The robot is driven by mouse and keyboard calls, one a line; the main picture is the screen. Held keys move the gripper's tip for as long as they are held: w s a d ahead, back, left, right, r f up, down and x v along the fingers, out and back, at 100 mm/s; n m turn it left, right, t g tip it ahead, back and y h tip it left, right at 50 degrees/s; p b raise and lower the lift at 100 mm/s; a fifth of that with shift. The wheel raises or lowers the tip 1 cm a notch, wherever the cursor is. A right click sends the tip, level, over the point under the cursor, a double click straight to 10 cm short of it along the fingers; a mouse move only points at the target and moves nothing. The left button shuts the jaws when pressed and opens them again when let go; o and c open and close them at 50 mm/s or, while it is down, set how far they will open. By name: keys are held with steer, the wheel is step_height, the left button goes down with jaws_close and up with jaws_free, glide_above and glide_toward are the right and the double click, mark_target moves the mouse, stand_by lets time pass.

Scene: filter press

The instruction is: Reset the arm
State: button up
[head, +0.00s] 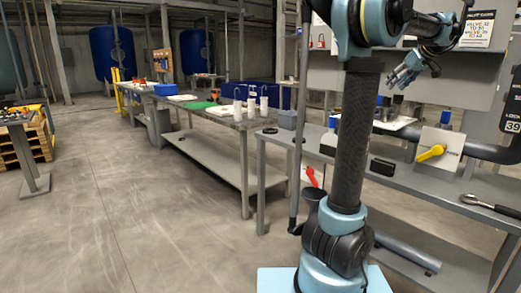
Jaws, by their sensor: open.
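My gripper (406,75) shows at the upper right in the head view. It is open and empty, with its fingers pointing down and to the left. It hangs in the air above the grey bench (400,172), in front of a pale back panel. My arm (352,130) rises from the lower middle of the picture, bends over at the top edge and comes down to the gripper. The upper bend is cut off by the picture's top edge. Nothing touches the fingers.
The bench bears a yellow valve handle (431,153), a black box (382,168) and a wrench (490,206). A dark pipe (485,152) runs behind them. A second bench (225,122) with white bottles extends left. Open floor (120,215) lies at left.

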steer(key=s+a+f+g, duration=0.1)
steer(key=s+a+f, duration=0.35)
steer(key=a, duration=0.45)
steer(key=s+a+f+m+g, duration=0.15)
steer(key=s+a+f, duration=0.35)
steer(key=a, duration=0.5)
steer(key=s+a+f+g, duration=0.2)
steer(key=s+a+f, duration=0.1)
steer(key=a+f, duration=0.5)
steer(key=s+a+f+h, duration=0.1)
steer(key=s+a+f, duration=0.2)
steer(key=s+f, duration=0.3)
steer(key=s+a+f+m+g+h, duration=0.1)
steer(key=s+a+f, duration=0.2)
steer(key=s+f, duration=0.4)
steer(key=s+a+f+m+h, duration=0.1)
steer(key=s+a+f, duration=0.3)
steer(key=s+f, duration=0.3)
steer(key=shift+s+x, duration=0.2)
steer(key=shift+x, duration=0.8)
steer(key=shift+s, duration=0.1)
